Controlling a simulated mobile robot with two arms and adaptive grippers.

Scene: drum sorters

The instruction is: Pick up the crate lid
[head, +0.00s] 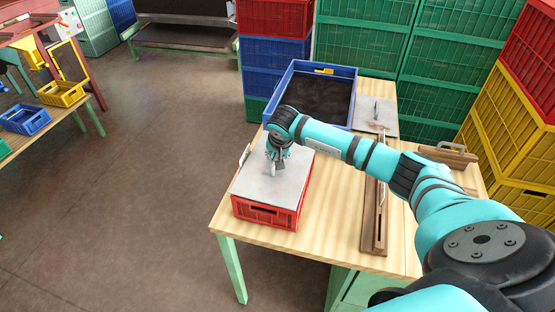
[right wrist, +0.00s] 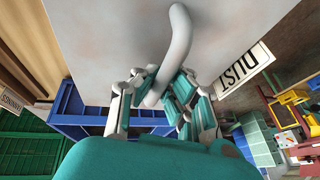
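The crate lid (head: 292,168) is a flat grey plate lying on a red crate (head: 265,214) at the left of the wooden table. In the right wrist view the lid (right wrist: 85,35) fills the top, with a pale curved handle (right wrist: 180,40) standing out from it. My right gripper (head: 272,170) is over the lid, pointing down. In the right wrist view its fingers (right wrist: 160,92) close in on the handle from both sides and appear to grip it. The gripper hides part of the handle. My left gripper is not in view.
A blue crate with dark contents (head: 318,98) stands behind the lidded crate. A second grey plate with a handle (head: 376,118) lies to its right. A wooden rail (head: 373,225) runs along the table on the right.

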